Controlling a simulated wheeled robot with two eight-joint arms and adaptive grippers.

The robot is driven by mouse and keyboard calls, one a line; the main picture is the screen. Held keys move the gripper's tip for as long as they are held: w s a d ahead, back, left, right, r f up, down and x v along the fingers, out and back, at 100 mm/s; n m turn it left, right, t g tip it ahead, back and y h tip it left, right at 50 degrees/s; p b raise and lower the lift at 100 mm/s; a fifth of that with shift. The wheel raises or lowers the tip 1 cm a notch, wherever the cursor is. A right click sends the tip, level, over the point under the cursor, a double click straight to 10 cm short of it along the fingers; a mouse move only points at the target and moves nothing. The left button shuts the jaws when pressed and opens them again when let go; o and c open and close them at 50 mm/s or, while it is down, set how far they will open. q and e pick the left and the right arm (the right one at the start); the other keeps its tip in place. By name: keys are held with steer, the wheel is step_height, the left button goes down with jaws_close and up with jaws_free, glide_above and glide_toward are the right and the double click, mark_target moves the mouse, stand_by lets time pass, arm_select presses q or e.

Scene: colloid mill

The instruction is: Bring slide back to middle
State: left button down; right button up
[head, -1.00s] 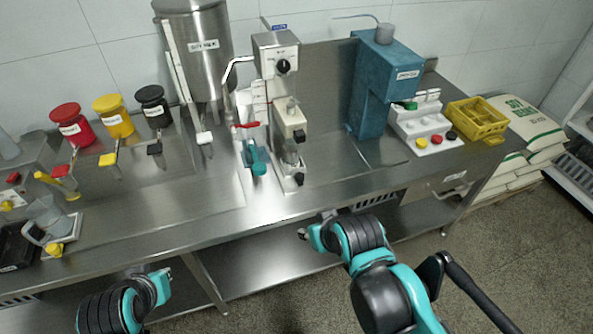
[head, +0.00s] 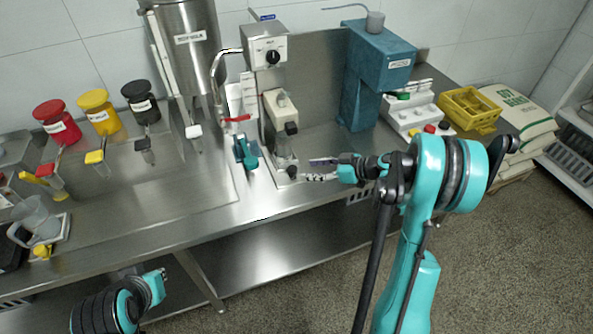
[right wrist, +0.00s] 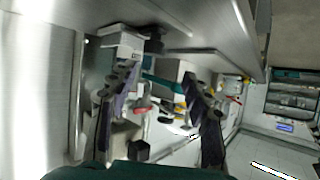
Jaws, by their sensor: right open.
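The white machine (head: 265,48) stands at the middle of the steel bench. At its foot is a small pale block with a black knob (head: 292,172), which looks like the slide; I cannot tell its exact position along its travel. My right gripper (head: 318,169) is open and empty, just right of this block, its fingers pointing left toward it. In the right wrist view the two fingers (right wrist: 163,100) are spread wide, with pale and black machine parts beyond. My left gripper (head: 158,283) is low at the front left, off the bench; its jaws are too small to judge.
A teal-handled part (head: 245,152) sits left of the machine's foot. A blue machine (head: 375,75) and a button box (head: 411,110) stand to the right, with a yellow crate (head: 470,107). Red, yellow and black containers line the left. The bench front between is clear.

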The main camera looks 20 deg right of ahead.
mark_target(296, 169)
steer(key=shift+w+d+f+n+t, duration=0.15)
steer(key=shift+d+f+n+t, duration=0.15)
steer(key=shift+d+f, duration=0.35)
steer(key=shift+w+a+f+y, duration=0.1)
steer(key=shift+w+a+y, duration=0.1)
steer(key=shift+y, duration=0.1)
steer(key=b+x, duration=0.2)
steer(key=x, duration=0.5)
jaws_close()
